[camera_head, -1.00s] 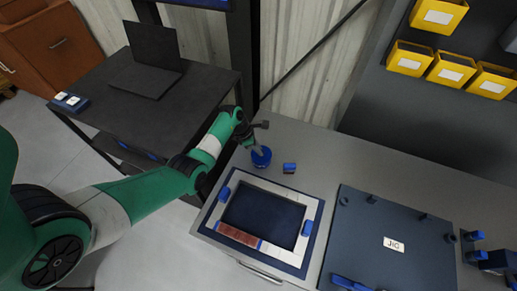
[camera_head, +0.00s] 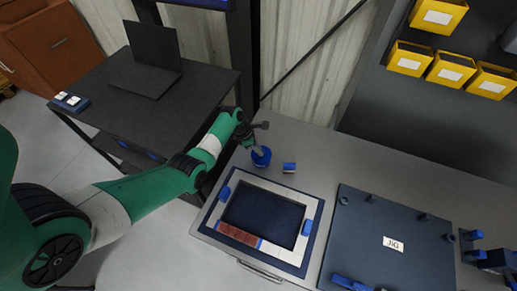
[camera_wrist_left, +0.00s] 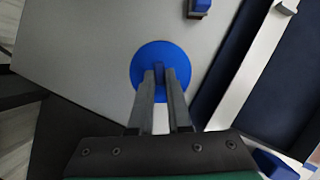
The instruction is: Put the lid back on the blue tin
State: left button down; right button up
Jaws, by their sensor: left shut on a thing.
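In the head view a round blue shape (camera_head: 261,159) shows right under the fingertips. The blue tin cannot be told apart from the lid there, and from above the lid hides whatever is below it. I cannot tell whether the lid touches the tin. My right gripper is not in view.
A small blue block (camera_head: 289,168) stands just right of the lid. A white-framed panel with a dark screen (camera_head: 262,214) lies in front. A dark jig plate (camera_head: 390,225) fills the bench to the right. A dark side table with a laptop (camera_head: 148,70) stands at the left.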

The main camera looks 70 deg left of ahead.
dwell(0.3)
pick_arm(q)
jog(key=shift+c, duration=1.5)
grip_release()
notch_tip(320, 180, up, 7)
jog(key=p, duration=0.7)
grip_shut()
